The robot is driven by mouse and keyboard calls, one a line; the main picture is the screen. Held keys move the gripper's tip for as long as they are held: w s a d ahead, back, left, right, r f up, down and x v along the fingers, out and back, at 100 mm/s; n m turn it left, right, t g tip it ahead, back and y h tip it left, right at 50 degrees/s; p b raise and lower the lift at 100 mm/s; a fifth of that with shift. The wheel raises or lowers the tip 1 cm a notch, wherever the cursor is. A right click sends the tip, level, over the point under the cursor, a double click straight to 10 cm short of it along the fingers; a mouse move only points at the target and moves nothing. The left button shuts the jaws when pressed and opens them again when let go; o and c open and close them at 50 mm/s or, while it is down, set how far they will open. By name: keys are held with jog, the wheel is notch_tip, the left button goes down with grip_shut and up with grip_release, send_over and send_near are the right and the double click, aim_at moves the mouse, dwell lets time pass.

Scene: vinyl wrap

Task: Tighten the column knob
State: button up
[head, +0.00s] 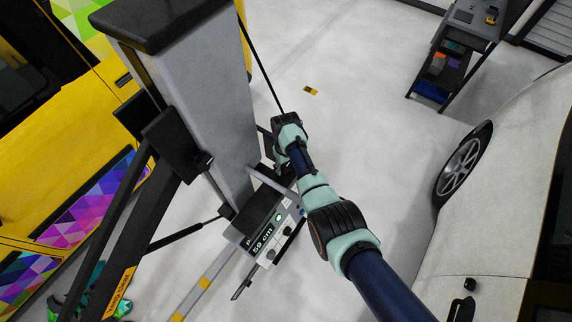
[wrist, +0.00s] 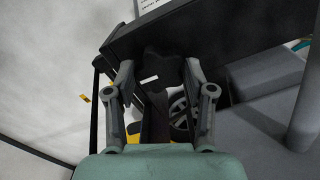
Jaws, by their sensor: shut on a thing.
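A dark column knob (wrist: 163,69) with a small white mark sits between the two fingers of my gripper (wrist: 160,75) in the wrist view. The fingers are closed around it, one on each side. In the head view my arm reaches from the lower right to the side of the grey column (head: 205,95). There the wrist hides the knob and most of the gripper. The column has a black cap and stands tilted in the picture. A panel (head: 266,232) at its foot reads "59 cm".
A yellow vehicle (head: 40,150) with colourful wrap stands at left. A white car (head: 510,170) stands at right. A dark cart (head: 455,55) with items is at the upper right. Black struts (head: 110,240) brace the column. Pale floor between column and car is open.

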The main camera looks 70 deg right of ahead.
aim_at(286, 167)
jog(key=o, duration=1.1)
jog(key=shift+o, duration=0.2)
notch_tip(286, 167, up, 12)
